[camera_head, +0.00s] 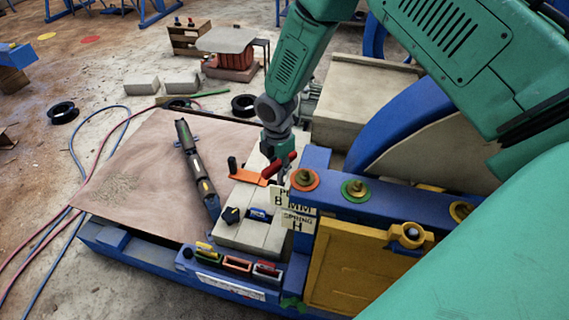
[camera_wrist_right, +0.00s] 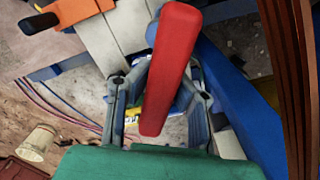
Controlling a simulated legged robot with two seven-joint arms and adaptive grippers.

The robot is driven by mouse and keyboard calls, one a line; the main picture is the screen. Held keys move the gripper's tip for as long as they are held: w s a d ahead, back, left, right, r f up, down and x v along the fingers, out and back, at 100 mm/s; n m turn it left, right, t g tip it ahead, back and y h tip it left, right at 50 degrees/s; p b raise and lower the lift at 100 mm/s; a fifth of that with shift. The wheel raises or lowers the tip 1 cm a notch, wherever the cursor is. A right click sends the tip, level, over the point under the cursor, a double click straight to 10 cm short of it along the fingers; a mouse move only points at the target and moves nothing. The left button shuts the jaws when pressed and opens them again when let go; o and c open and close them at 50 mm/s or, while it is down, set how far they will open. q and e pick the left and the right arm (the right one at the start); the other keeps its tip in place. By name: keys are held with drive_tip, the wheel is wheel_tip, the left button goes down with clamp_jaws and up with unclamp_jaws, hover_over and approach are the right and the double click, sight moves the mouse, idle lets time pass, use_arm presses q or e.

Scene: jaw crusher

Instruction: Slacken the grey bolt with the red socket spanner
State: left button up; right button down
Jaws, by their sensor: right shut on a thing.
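My right gripper (camera_head: 279,157) comes down from above in the head view, beside the blue beam. It is shut on the red socket spanner (camera_head: 279,168). In the right wrist view the spanner's red handle (camera_wrist_right: 170,65) lies between the fingers and sticks out towards the camera. The socket end is hidden. Round bolt heads sit on the blue beam, one on an orange ring (camera_head: 304,179) and one on a green ring (camera_head: 355,189). A dark blue-grey bolt head (camera_head: 411,234) sits on the yellow plate's bracket. I cannot tell which is the grey bolt. My left gripper is out of view.
An orange piece with a black peg (camera_head: 247,177) lies left of the gripper. A black bar (camera_head: 197,168) lies on the brown sheet (camera_head: 130,165). Small coloured trays (camera_head: 237,264) line the front. The blue beam (camera_head: 390,203) and large blue wheel (camera_head: 395,120) stand close right.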

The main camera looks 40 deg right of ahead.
drive_tip(key=shift+d+f, duration=0.15)
drive_tip(key=shift+f, duration=0.05)
drive_tip(key=f+b, duration=0.1)
drive_tip(key=f, duration=0.2)
drive_tip(key=shift+d+b, duration=0.2)
drive_tip(key=shift+b, duration=0.2)
drive_tip(key=shift+d+f, duration=0.15)
drive_tip(key=shift+d, duration=0.2)
drive_tip(key=shift+d+f+b, duration=0.3)
drive_tip(key=shift+f+b, duration=0.05)
drive_tip(key=shift+f, duration=0.05)
drive_tip(key=shift+d+f, duration=0.3)
drive_tip(key=shift+d, duration=0.2)
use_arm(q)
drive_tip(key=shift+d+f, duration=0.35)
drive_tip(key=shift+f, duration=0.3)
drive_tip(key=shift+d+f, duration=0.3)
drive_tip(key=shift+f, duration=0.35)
use_arm(e)
drive_tip(key=shift+a, duration=0.4)
